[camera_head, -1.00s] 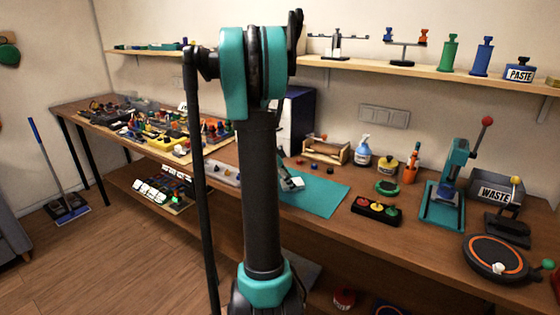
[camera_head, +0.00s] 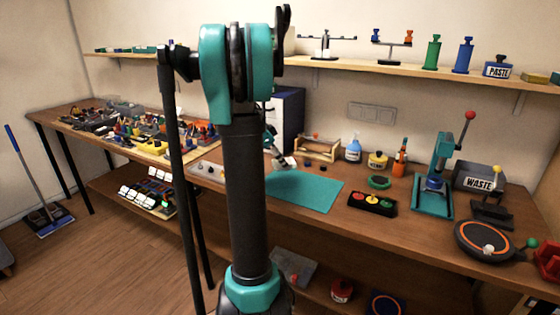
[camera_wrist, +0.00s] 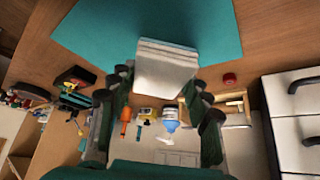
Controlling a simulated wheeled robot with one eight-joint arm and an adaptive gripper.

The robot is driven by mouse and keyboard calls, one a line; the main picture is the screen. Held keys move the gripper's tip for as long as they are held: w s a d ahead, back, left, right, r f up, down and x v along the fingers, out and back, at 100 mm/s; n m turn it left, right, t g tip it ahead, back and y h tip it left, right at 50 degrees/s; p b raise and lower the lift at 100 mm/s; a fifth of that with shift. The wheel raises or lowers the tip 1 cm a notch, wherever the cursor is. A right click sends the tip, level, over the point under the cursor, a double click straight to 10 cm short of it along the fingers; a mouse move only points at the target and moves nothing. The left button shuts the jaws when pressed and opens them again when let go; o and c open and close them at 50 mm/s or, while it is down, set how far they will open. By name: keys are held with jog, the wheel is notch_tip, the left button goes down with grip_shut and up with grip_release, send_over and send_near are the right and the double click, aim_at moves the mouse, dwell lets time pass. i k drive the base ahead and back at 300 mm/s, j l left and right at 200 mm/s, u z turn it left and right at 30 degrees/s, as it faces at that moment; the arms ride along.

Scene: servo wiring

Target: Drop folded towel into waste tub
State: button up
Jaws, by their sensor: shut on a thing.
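A folded white towel (camera_wrist: 166,66) is between the fingers of my gripper (camera_wrist: 162,82) in the wrist view. My gripper is shut on it. In the head view the towel (camera_head: 284,163) shows small near the back edge of the teal mat, with my gripper (camera_head: 275,148) above it, partly hidden by my arm. The towel looks held above the bench; the exact height is hard to tell. The grey waste tub (camera_head: 479,177), labelled WASTE, stands at the right of the bench near the wall, well apart from the gripper. Its inside is barely visible.
A teal mat (camera_head: 305,192) lies mid-bench. Between it and the tub stand a button box (camera_head: 372,203), a spray bottle (camera_head: 353,149), an orange bottle (camera_head: 400,160) and a teal press (camera_head: 437,180). A round black plate (camera_head: 485,241) lies in front of the tub. A shelf (camera_head: 400,73) runs above.

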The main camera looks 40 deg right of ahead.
aim_at(471, 186)
jog(key=z, duration=2.75)
